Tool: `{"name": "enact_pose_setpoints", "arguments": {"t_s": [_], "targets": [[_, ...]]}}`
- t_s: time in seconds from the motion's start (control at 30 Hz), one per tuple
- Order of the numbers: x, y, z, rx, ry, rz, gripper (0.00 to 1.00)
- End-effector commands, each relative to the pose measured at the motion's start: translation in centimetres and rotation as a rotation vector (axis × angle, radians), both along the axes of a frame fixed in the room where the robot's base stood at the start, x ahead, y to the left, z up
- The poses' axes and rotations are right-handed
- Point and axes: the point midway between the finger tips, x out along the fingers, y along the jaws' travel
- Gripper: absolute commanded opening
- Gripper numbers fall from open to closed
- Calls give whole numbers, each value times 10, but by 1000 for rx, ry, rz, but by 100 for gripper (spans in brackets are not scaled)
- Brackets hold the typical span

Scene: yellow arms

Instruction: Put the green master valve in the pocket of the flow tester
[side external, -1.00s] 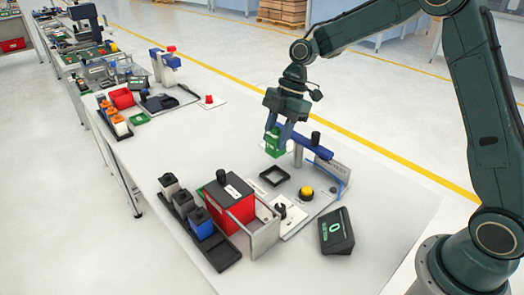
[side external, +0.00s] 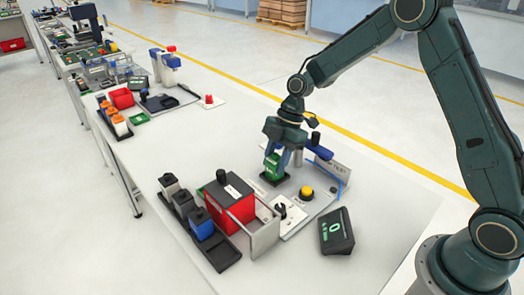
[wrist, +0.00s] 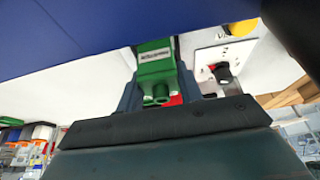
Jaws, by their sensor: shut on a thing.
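The green master valve (side external: 272,166) is held between the fingers of my gripper (side external: 276,160), which is shut on it. In the side external view the valve is upright at the black square pocket (side external: 263,181) of the flow tester (side external: 290,190). Its lower end is at the pocket frame; I cannot tell how deep it sits inside. In the wrist view the green valve (wrist: 156,66) shows between my fingers, with a white label and round ports. The fingers and valve hide most of the pocket.
The tester's blue lever (side external: 319,152) is close to the right of my gripper. A yellow button (side external: 306,193), a black display (side external: 336,231) and a red box (side external: 228,196) in a metal frame stand nearby. A black tray (side external: 224,252) holds several valves at the left.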

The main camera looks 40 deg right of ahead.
Motion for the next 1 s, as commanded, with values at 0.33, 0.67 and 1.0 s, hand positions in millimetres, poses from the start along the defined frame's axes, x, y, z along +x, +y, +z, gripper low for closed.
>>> {"name": "enact_pose_setpoints", "arguments": {"t_s": [0.33, 0.67, 1.0], "targets": [[0, 0, -2, 0, -1, 1, 12], [0, 0, -4, 1, -1, 1, 58], [0, 0, -1, 0, -2, 0, 58]]}}
